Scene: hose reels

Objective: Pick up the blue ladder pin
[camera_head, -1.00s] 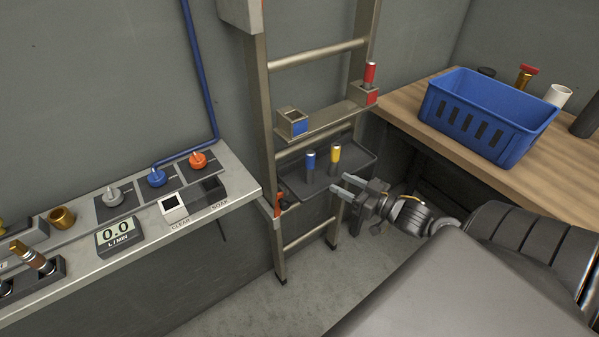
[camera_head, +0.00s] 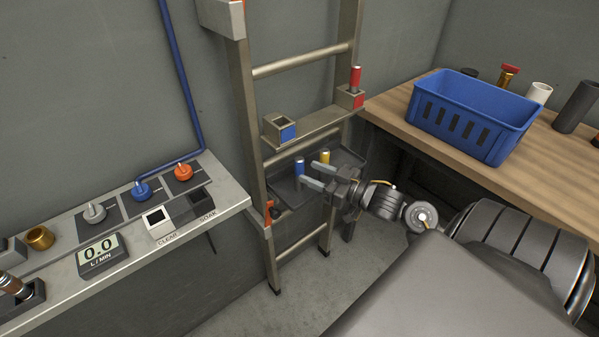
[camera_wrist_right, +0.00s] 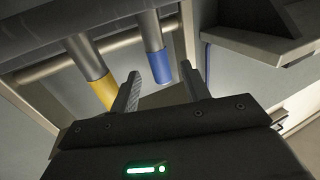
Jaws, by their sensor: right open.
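The blue ladder pin (camera_head: 299,166) stands upright in the dark tray (camera_head: 352,158) on the ladder, its top blue and its lower part grey. It also shows in the wrist view (camera_wrist_right: 161,66). The yellow pin (camera_head: 324,157) stands beside it, and also shows in the wrist view (camera_wrist_right: 105,92). My right gripper (camera_head: 309,174) is open and empty, its fingers pointing left at the pins. In the wrist view, the blue pin appears between my right fingers (camera_wrist_right: 172,62), nearer the left one; I cannot tell whether they reach around it. My left gripper is not in view.
A ladder shelf (camera_head: 318,122) holds an empty blue-marked socket (camera_head: 280,129) and a red-marked one (camera_head: 350,97) with a red pin (camera_head: 355,78). A wooden bench with a blue crate (camera_head: 470,112) stands right. A control ledge (camera_head: 225,195) lies left.

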